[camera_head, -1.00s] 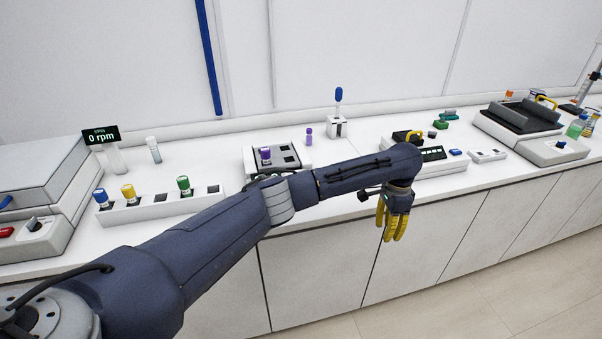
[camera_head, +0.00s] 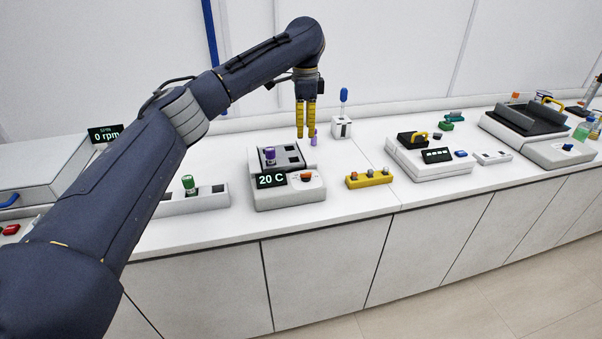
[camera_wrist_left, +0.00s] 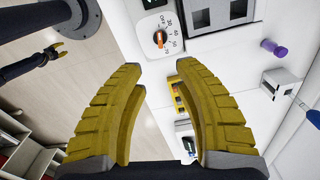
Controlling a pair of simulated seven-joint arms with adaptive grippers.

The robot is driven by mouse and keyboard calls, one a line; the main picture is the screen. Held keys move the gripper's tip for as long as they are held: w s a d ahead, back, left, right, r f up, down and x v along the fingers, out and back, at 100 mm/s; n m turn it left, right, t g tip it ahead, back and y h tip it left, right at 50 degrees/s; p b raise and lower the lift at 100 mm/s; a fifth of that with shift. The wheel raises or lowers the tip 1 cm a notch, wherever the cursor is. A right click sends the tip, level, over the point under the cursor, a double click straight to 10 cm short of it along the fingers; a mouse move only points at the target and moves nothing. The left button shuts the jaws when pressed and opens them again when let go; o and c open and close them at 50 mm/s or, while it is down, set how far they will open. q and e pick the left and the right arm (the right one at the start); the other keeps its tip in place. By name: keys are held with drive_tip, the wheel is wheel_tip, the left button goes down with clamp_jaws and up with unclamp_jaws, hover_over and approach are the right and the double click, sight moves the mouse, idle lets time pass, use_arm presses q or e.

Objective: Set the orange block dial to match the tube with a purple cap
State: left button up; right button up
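The orange dial (camera_head: 307,177) is on the front of a white block (camera_head: 290,197) whose display (camera_head: 271,180) reads 20 C. In the left wrist view the dial (camera_wrist_left: 160,39) sits by a numbered scale. A purple-capped tube (camera_head: 270,155) stands in one of the block's wells. Another purple tube (camera_head: 314,139) is behind the block and also shows in the left wrist view (camera_wrist_left: 273,48). My left gripper (camera_head: 306,132) hangs empty above the block's back right, pointing down; its fingers (camera_wrist_left: 160,75) are apart. My right gripper (camera_wrist_left: 55,50) is small in the left wrist view, away from the bench.
A rack with a green-capped tube (camera_head: 189,184) is left of the block, partly behind my arm. A yellow strip with knobs (camera_head: 368,177) is to the right. A white holder (camera_head: 341,127) with a blue-topped tool stands behind. Further right are more devices (camera_head: 430,157).

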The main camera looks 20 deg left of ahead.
sight(304, 173)
use_arm(q)
wheel_tip(304, 173, down, 16)
drive_tip(key=shift+f, duration=0.1)
idle(0.5)
drive_tip(key=shift+o, duration=0.2)
clamp_jaws()
